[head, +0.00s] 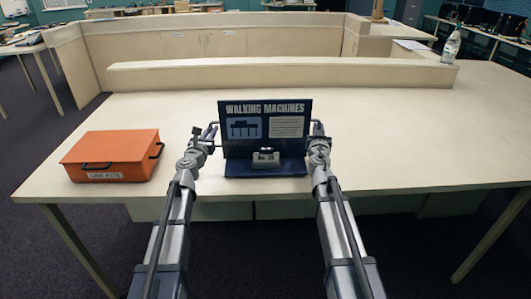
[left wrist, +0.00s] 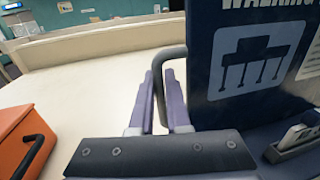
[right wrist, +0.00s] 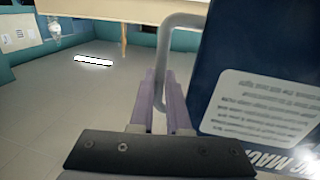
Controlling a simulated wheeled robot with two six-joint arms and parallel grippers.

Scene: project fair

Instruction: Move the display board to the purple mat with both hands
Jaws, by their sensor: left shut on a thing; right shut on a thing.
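The dark blue display board (head: 267,140), titled "WALKING MACHINES", stands upright on its blue base near the table's front edge. A small grey model (head: 266,159) sits on that base. My left gripper (head: 211,134) is shut on the board's left handle, a dark bar that also shows in the left wrist view (left wrist: 160,62). My right gripper (head: 319,137) is shut on the right handle, a grey bar in the right wrist view (right wrist: 163,50). I cannot tell whether the base touches the table. I see no purple mat in any view.
An orange box (head: 105,150) with dark handles and a label stands left of the board on the pale table (head: 410,130). A low raised ledge (head: 280,73) runs along the back, with a bottle (head: 451,46) at its right end. The table right of the board is clear.

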